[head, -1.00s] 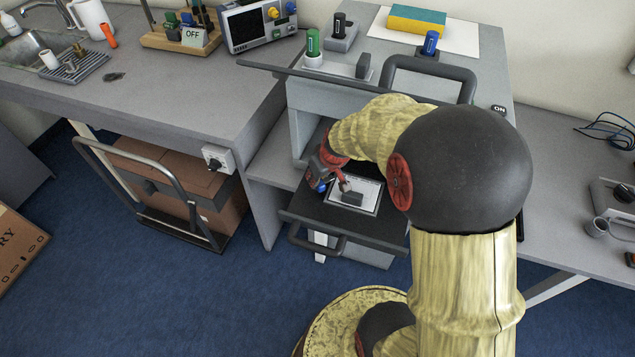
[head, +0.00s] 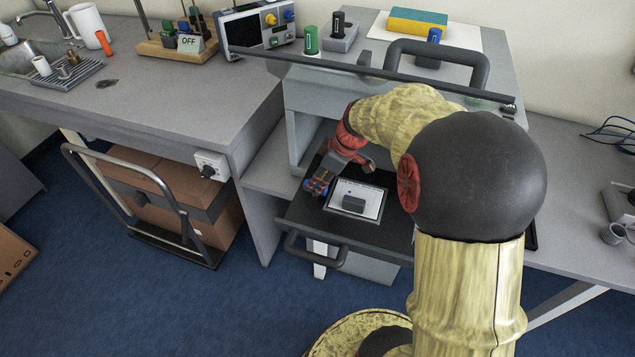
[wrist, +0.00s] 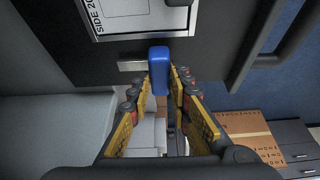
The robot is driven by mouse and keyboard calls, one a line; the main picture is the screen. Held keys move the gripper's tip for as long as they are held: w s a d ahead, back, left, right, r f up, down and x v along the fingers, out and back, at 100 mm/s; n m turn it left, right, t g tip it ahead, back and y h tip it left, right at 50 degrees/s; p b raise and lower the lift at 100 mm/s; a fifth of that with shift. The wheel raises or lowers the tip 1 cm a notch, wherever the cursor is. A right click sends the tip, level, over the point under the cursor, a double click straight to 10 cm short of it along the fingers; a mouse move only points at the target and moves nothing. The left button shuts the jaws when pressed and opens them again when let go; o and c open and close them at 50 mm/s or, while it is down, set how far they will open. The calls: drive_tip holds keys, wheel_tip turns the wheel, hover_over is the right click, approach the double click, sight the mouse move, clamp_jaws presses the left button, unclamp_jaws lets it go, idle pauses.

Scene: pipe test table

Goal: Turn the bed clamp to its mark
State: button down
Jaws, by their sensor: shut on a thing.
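The bed clamp shows as a blue rounded handle (wrist: 158,70) at the dark edge of the pulled-out bed (head: 380,232). My gripper (wrist: 161,88) is shut on this handle, with one yellow-padded finger on each side. In the head view my gripper (head: 324,179) is at the left side of the bed, low beside the white-framed sheet. A small pale strip (wrist: 131,66) lies on the bed edge just left of the handle in the wrist view. I cannot tell whether it is the mark. The clamp's pivot is hidden.
A dark grey block (head: 353,204) sits on the sheet (head: 371,197) on the bed. A black bed handle (head: 312,252) sticks out in front. The grey housing (head: 300,97) stands behind my gripper. A trolley with boxes (head: 165,190) stands to the left. Open blue floor lies in front.

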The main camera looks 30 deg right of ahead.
idle(0.3)
drive_tip(key=c, duration=1.6)
unclamp_jaws()
drive_tip(key=shift+c, duration=0.2)
